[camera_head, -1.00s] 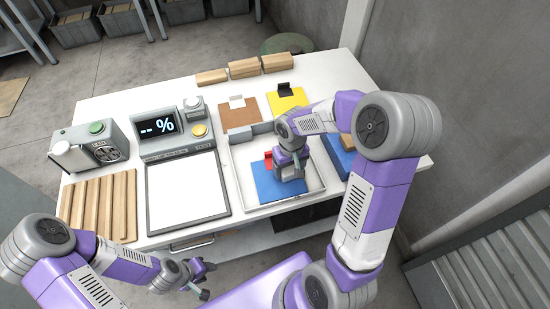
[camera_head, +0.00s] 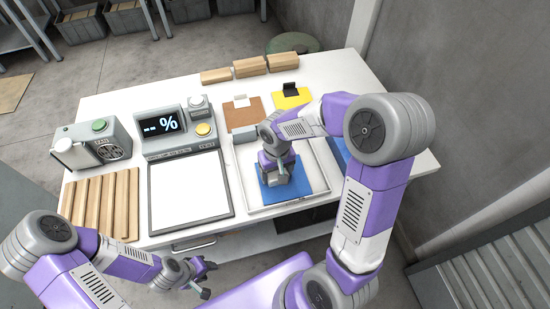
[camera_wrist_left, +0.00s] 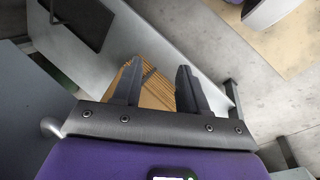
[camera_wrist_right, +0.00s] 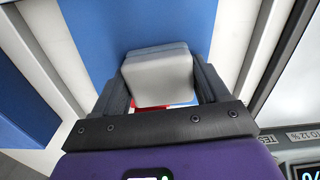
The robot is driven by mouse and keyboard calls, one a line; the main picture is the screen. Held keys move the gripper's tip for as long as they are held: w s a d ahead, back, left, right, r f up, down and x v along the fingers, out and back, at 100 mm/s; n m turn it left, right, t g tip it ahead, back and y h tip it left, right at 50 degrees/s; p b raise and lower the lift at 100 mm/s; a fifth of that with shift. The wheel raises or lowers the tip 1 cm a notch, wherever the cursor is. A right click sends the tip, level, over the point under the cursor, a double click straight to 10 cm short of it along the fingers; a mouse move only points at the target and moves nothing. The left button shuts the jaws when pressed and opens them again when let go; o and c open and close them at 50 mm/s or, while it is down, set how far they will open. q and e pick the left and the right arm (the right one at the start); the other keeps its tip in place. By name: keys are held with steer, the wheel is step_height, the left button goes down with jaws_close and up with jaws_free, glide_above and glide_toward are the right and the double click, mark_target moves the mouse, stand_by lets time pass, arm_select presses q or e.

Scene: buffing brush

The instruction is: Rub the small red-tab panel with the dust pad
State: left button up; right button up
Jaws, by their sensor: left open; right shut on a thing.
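The small red-tab panel is a blue board (camera_head: 308,177) in the shallow white tray (camera_head: 323,187). Its red tab (camera_wrist_right: 150,104) shows only as a sliver in the right wrist view, behind the pad; in the head view my right arm hides it. My right gripper (camera_head: 277,179) is over the panel, shut on the grey block-shaped dust pad (camera_wrist_right: 157,75). The pad is at or just above the blue surface; I cannot tell whether it touches. My left gripper (camera_head: 205,276) is open and empty in front of the table, also seen in its wrist view (camera_wrist_left: 158,72).
A brown panel with a white tab (camera_head: 243,116) and a yellow panel with a black tab (camera_head: 291,101) lie behind. Wooden blocks (camera_head: 249,68) line the back edge. A display unit (camera_head: 168,130), white plate (camera_head: 187,190), grey machine (camera_head: 95,143) and slatted rack (camera_head: 100,205) stand left.

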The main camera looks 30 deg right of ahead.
step_height(320, 180, up, 3)
steer(key=shift+w+a+f+p, duration=0.1)
steer(key=shift+w+a+p, duration=0.05)
steer(key=shift+p, duration=0.7)
steer(key=shift+s+r+p, duration=0.2)
steer(key=shift+r+p, duration=0.4)
steer(key=shift+r, duration=0.1)
steer(key=shift+r+p, duration=1.65)
steer(key=shift+r, duration=0.4)
